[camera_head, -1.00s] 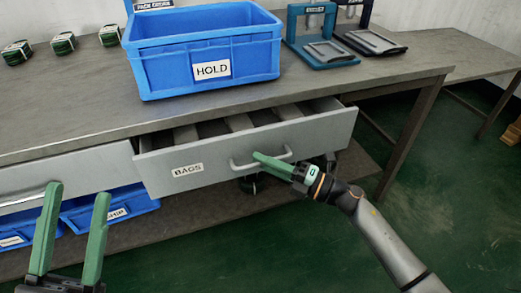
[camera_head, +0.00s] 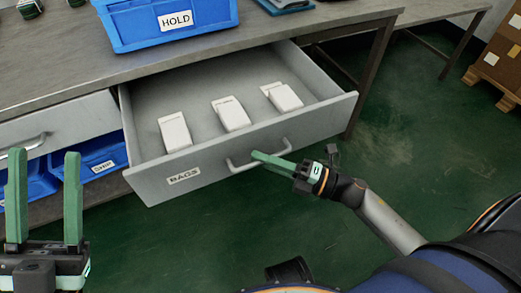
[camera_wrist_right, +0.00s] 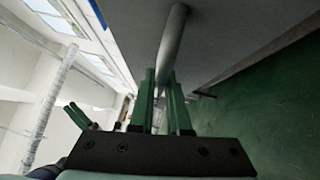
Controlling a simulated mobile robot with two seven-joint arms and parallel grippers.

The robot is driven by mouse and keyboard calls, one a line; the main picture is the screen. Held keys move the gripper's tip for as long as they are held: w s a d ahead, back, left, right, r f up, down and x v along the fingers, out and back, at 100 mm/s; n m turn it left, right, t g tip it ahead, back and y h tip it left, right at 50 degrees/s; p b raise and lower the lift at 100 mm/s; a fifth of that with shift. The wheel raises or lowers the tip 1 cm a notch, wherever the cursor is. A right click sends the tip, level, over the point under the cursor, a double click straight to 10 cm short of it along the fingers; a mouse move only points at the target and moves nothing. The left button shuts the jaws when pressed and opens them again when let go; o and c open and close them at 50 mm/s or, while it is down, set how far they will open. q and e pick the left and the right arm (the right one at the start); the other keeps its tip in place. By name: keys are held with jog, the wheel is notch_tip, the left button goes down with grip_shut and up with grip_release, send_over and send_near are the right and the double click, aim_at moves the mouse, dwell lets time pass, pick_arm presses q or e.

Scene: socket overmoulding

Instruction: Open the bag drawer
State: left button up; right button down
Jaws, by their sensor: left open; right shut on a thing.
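The bag drawer (camera_head: 225,172) is pulled well out from under the bench, with a "BAGS" label on its grey front. Three white packs (camera_head: 231,114) lie inside it. My right gripper (camera_head: 258,155) is shut on the drawer's bar handle (camera_head: 240,168). In the right wrist view, the green fingers (camera_wrist_right: 163,105) lie on both sides of the handle bar (camera_wrist_right: 172,40). My left gripper (camera_head: 45,200) is open and empty, upright at the lower left, apart from the drawer.
A blue "HOLD" bin (camera_head: 165,22) stands on the bench (camera_head: 60,75) above the drawer. Another grey drawer (camera_head: 50,130) is at the left, with blue bins (camera_head: 98,160) under it. Stacked cartons (camera_head: 500,60) stand at the far right. Green floor is clear in front.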

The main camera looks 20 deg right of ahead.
jog(key=shift+s, duration=0.25)
jog(key=c, duration=0.9)
grip_release()
jog(key=p+v, duration=0.1)
jog(key=v, duration=1.1)
jog(key=shift+s+d, duration=0.15)
jog(key=shift+d, duration=0.15)
